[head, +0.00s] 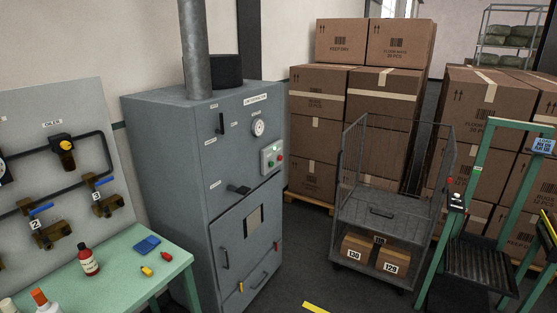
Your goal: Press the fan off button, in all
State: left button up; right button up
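A grey metal cabinet (165,180) with a duct pipe on top stands left of centre. On its right-hand face is a small pale control box (272,157) with small red and green buttons. The lettering at the buttons is too small to read, so I cannot tell which one is marked fan off. A round gauge (258,127) sits above the box, and a dark handle (239,190) is below and left of it. Neither of my grippers is in view, and nothing touches the control box.
A green table (130,262) with bottles and small coloured items stands at the left, before a pipe panel (60,120). A wire cage trolley (385,215) with boxes stands right of the cabinet. Stacked cartons (320,140) are behind. A green frame (480,190) is at the right.

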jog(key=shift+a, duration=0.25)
